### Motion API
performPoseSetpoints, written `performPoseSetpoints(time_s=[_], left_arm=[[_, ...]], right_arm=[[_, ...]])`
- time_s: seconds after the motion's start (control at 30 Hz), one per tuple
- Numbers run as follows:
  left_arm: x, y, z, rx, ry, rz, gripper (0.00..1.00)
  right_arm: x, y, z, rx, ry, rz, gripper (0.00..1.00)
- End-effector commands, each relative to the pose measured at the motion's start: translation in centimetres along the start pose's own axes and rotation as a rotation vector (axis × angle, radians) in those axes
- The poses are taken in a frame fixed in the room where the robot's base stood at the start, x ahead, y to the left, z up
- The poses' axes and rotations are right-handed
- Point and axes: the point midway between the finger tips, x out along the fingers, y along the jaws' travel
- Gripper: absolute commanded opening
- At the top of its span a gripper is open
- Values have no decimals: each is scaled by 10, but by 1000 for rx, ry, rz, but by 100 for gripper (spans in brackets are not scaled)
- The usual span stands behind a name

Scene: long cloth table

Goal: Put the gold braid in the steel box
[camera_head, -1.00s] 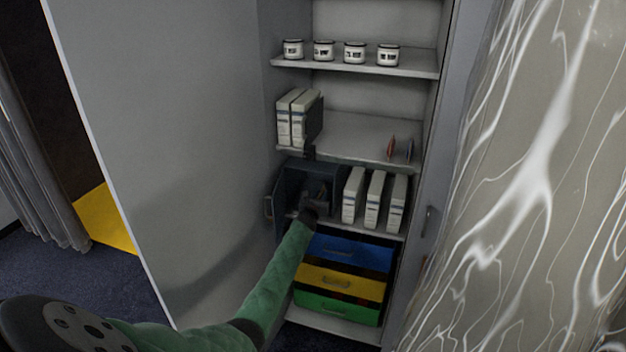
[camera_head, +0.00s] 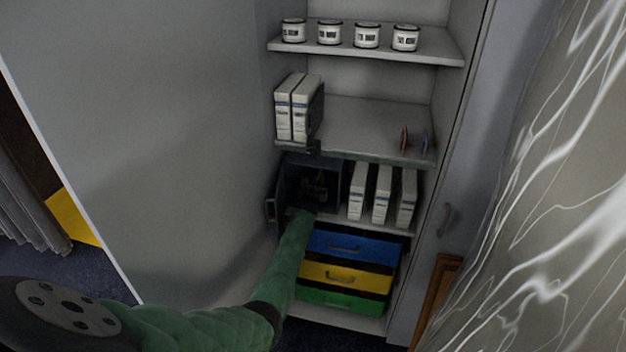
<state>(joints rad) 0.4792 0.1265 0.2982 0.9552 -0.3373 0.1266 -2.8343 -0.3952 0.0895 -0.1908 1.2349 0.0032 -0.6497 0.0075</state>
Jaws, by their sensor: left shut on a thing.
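The steel box (camera_head: 293,182) is a dark grey box on the lower shelf of the open cabinet. Its door is swung open to the left, with a handle (camera_head: 270,210) on it. My left arm reaches in from the lower left, and my left gripper (camera_head: 316,186) is inside the box opening. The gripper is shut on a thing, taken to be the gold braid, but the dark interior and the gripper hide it. I cannot make out the gold braid anywhere. My right gripper is not in view.
White binders (camera_head: 381,194) stand close to the right of the box. Blue, yellow and green drawers (camera_head: 345,272) are below. The shelf above holds two binders (camera_head: 298,107) and two small discs (camera_head: 404,139). Several jars (camera_head: 366,36) stand on top. A cabinet door (camera_head: 150,130) stands open at left.

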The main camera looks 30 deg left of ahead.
Motion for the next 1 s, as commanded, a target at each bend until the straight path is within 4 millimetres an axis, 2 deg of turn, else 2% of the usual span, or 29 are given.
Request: performPoseSetpoints(time_s=[0.23,0.47,0.5,0.6,1.0], left_arm=[[-1,-3,-3,-1,0,0,0],[-1,-2,-4,0,-1,0,0],[-1,-2,-4,0,-1,0,27],[-1,-2,-4,0,-1,0,43],[-2,-2,-1,-1,-1,0,43]], right_arm=[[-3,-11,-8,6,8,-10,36],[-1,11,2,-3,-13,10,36],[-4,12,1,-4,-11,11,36],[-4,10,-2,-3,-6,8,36],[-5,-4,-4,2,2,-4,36]])
